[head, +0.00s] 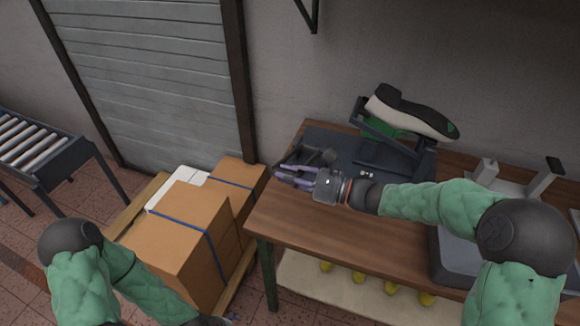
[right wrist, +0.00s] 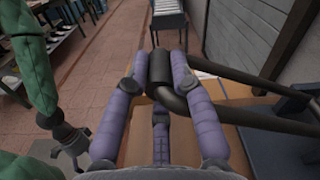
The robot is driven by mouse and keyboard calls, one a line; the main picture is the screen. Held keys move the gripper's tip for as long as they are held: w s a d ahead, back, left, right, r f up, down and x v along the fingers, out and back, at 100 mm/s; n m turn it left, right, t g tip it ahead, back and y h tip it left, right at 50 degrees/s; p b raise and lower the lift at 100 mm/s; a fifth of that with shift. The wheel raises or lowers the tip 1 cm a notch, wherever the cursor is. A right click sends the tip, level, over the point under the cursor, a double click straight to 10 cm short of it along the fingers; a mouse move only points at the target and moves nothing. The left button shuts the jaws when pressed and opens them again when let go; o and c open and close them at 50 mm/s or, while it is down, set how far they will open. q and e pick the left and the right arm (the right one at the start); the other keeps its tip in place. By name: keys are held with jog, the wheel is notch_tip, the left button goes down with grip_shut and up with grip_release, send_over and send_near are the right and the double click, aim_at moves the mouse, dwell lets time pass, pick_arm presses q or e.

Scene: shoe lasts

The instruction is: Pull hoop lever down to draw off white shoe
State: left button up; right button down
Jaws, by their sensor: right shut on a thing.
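The white shoe (head: 408,115) sits sole up and tilted on the stand at the back of the bench; its sole is black and its side whitish, with green (head: 383,127) below. The dark hoop lever (head: 326,156) reaches out left of the stand, low over the bench's left end. My right gripper (head: 285,172) is at its outer end. In the right wrist view the purple fingers (right wrist: 166,70) are shut on the dark bar of the hoop lever (right wrist: 235,75). My left gripper (right wrist: 73,150) hangs low, away from the bench, its small fingers apart and empty.
The wooden bench (head: 290,222) has bare room at its front left. Cardboard boxes (head: 180,235) stand on a pallet left of it. A grey tray (head: 450,255) and a metal stand (head: 520,185) are at the right. A roller conveyor (head: 25,140) is far left.

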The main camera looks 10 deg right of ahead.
jog(key=shift+s+f, duration=0.1)
jog(key=shift+f, duration=0.3)
jog(key=shift+a+f, duration=0.1)
jog(key=shift+f, duration=0.05)
jog(key=c, duration=1.1)
grip_release()
jog(key=shift+o, duration=0.2)
jog(key=shift+r, duration=0.25)
